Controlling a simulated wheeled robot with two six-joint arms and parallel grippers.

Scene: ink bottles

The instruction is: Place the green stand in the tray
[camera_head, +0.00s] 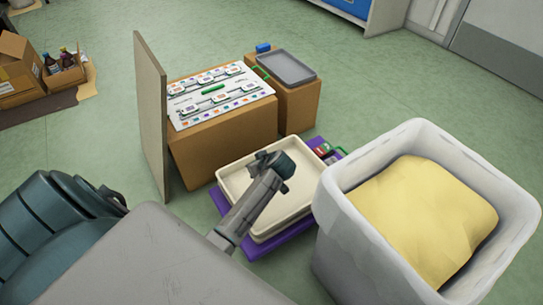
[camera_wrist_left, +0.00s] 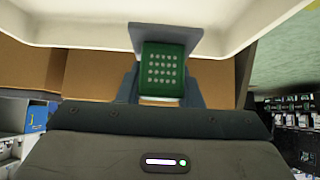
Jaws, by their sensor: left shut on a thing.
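The cream tray (camera_head: 234,187) sits low on a purple base (camera_head: 255,250) in the middle of the head view. My left gripper (camera_head: 273,163) is over this tray. In the left wrist view a green block with pale dots, the green stand (camera_wrist_left: 163,72), is between the fingers of my left gripper (camera_wrist_left: 163,97), which is shut on it. The pale tray wall (camera_wrist_left: 70,22) spans the top of that view. In the head view the gripper hides the stand, and I cannot tell whether it touches the tray. My right gripper is not in view.
A white bin (camera_head: 350,235) with a yellow filling stands close right of the tray. Behind are a cardboard box (camera_head: 225,135) under a white patterned board and another box (camera_head: 300,105) with a grey tray (camera_head: 286,68). An upright panel (camera_head: 151,110) stands at left.

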